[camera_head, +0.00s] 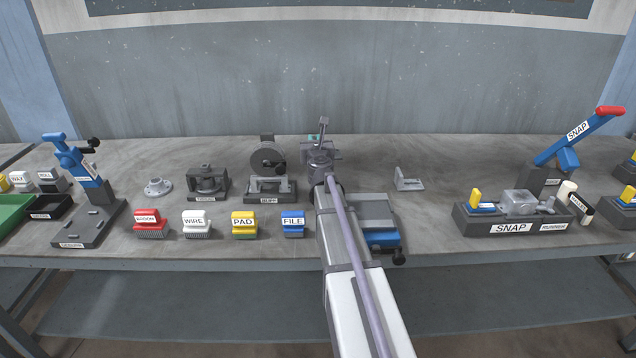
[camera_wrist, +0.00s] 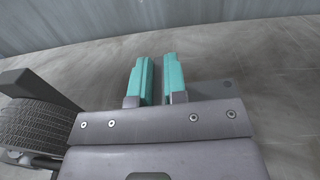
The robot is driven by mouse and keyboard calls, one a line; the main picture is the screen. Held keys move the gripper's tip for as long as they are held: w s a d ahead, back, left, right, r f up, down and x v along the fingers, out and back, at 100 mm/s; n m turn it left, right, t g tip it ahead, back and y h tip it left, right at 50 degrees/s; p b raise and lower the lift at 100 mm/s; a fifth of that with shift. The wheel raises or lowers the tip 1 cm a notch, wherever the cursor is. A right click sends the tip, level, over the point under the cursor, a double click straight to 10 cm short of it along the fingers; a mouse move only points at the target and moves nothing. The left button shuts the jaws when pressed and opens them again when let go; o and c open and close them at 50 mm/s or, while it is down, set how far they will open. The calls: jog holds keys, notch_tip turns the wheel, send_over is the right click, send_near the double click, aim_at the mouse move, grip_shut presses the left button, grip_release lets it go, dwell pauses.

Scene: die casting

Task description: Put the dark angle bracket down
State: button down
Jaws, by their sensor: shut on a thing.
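My gripper (camera_head: 318,138) is over the back middle of the bench, and its teal fingertips (camera_wrist: 159,72) show in the wrist view. The fingers are shut on the dark angle bracket (camera_wrist: 212,89), with a narrow gap between them. A flat dark grey flange with a small hole sticks out to the right of the right finger. The rest of the bracket is hidden by the fingers and gripper body. I cannot tell whether it touches the bench top.
A round-wheeled device (camera_head: 268,160) stands close left of my gripper. A light grey bracket (camera_head: 408,180) lies to the right. A blue and grey vise (camera_head: 380,224) is in front right; the SNAP fixture (camera_head: 512,226) stands farther right. The bench between the light bracket and SNAP is clear.

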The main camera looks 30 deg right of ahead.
jog(key=shift+s+d+m+g+h, duration=0.3)
jog(key=shift+d+m+h, duration=0.1)
jog(key=shift+d+h, duration=0.1)
notch_tip(320, 180, down, 10)
jog(key=b, duration=1)
jog(key=shift+f, duration=0.25)
jog(key=shift+r, duration=0.3)
jog(key=shift+f, duration=0.2)
jog(key=c, duration=1.2)
grip_release()
jog(key=shift+o, duration=0.2)
jog(key=shift+r, duration=0.15)
jog(key=v, duration=0.7)
jog(key=shift+s+a, duration=0.2)
jog(key=shift+s, duration=0.05)
jog(key=shift+o, duration=0.4)
